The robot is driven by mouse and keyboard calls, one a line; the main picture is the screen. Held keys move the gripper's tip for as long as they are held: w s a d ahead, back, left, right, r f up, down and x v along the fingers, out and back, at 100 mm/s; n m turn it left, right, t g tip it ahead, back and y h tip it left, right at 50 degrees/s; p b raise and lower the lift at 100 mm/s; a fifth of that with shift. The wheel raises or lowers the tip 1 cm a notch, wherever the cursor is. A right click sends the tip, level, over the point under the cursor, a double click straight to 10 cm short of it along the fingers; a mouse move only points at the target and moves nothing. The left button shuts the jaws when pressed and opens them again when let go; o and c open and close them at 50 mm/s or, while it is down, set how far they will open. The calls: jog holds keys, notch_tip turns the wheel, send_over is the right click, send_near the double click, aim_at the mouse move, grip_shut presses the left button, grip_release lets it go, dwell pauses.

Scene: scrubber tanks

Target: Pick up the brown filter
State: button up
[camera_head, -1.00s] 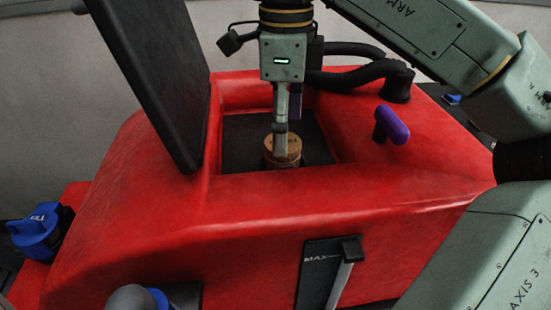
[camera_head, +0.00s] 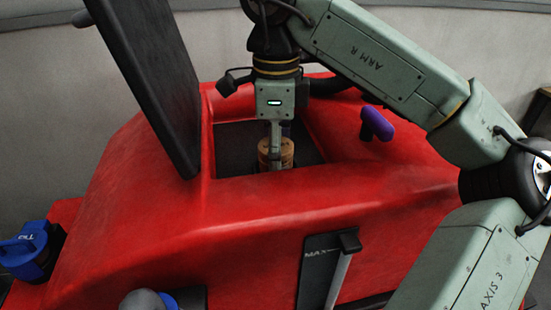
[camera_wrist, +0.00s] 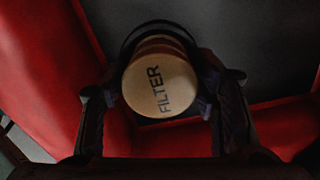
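The brown filter (camera_head: 288,153) is a round, tan-brown cylinder standing in the dark recess of the red tank. In the wrist view its round top (camera_wrist: 160,85), lettered FILTER, faces the camera. My gripper (camera_head: 276,155) points straight down over it, one finger in front of the filter in the head view. In the wrist view my gripper's dark fingers (camera_wrist: 160,97) stand on the left and right sides of the filter, close to it. They look open around it; whether the pads touch it is hard to see. The filter's lower part is hidden.
The red tank's rim (camera_head: 270,183) surrounds the recess closely. A raised black lid (camera_head: 145,85) stands at its left. A purple handle (camera_head: 377,123) sticks up at the right. A blue cap (camera_head: 25,248) is at far left.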

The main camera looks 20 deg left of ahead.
jog(key=c, duration=0.7)
jog(key=shift+r, duration=0.1)
notch_tip(320, 180, up, 10)
jog(key=shift+f, duration=0.1)
dwell(0.3)
